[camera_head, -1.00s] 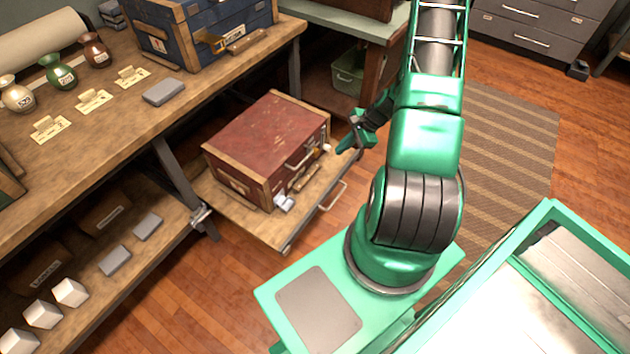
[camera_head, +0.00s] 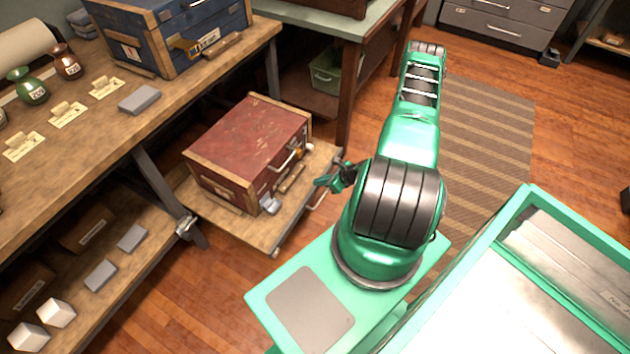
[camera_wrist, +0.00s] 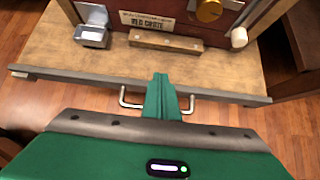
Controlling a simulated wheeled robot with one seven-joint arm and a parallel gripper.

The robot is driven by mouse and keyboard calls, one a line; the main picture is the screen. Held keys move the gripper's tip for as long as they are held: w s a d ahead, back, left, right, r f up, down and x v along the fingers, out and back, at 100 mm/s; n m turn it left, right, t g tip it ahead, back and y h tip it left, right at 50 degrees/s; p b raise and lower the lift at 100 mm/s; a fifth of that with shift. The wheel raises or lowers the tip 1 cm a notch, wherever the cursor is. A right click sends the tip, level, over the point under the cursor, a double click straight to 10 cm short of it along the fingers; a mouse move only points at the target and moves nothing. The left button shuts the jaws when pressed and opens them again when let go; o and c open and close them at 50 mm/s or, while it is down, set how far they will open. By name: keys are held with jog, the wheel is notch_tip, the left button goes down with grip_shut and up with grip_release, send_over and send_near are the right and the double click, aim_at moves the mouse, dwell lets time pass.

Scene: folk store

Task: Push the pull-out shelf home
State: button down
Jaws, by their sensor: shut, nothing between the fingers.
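The pull-out shelf (camera_head: 235,232) juts out from under the workbench, low above the floor, with a red wooden crate (camera_head: 245,150) standing on it. In the wrist view its front edge (camera_wrist: 60,75) runs across the picture, and a metal bar handle (camera_wrist: 125,98) sticks out from it. My gripper (camera_head: 322,183) is shut and empty, at the shelf's front by the handle. In the wrist view the green fingers (camera_wrist: 161,82) are together between the handle's two ends, with tips close to the front edge. I cannot tell whether they touch it.
The workbench (camera_head: 170,110) carries a blue chest (camera_head: 170,40), tags and small vases. A dark table leg (camera_head: 350,95) stands just right of the shelf. A green bin (camera_head: 325,75) sits behind. Wooden floor lies open in front.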

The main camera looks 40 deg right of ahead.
aim_at(294, 181)
jog(key=x, duration=0.8)
jog(key=shift+a, duration=0.1)
jog(key=shift+w+a, duration=0.2)
jog(key=shift+w, duration=0.4)
jog(key=shift+w+a, duration=0.2)
jog(key=shift+w, duration=0.35)
jog(key=shift+w+a, duration=0.1)
jog(key=shift+w, duration=0.25)
jog(key=shift+w+a, duration=0.15)
jog(key=shift+w, duration=0.25)
jog(key=shift+w, duration=0.1)
